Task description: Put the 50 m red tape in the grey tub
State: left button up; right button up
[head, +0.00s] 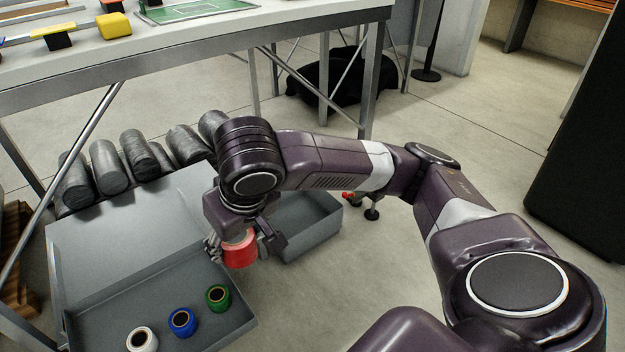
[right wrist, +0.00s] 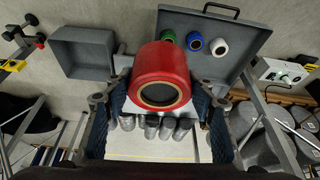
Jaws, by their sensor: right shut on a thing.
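My right gripper (head: 244,245) is shut on a large red tape roll (head: 239,252), with one finger on each side of it. The red tape also shows in the right wrist view (right wrist: 158,72), between the fingertips (right wrist: 160,100). It is held in the air near the left end of the grey tub (head: 312,232). In the right wrist view the tub (right wrist: 82,55) lies to the left of the tape, apart from it, and looks empty. My arm and gripper hide part of the tub in the head view. My left gripper is not in view.
A grey open case (head: 110,255) at left holds a green tape roll (head: 217,297), a blue one (head: 183,322) and a white one (head: 141,340). Several dark cylinders (head: 108,168) lie behind it. A metal-legged table (head: 200,50) stands at the back.

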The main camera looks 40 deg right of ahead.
aim_at(290, 236)
jog(key=i+l+u, duration=0.1)
jog(key=l, duration=0.6)
jog(key=i+l+u, duration=0.1)
jog(key=l, duration=0.65)
jog(key=i+l+u, duration=0.1)
jog(key=l, duration=0.6)
jog(key=i+l, duration=0.45)
jog(key=l+u, duration=0.05)
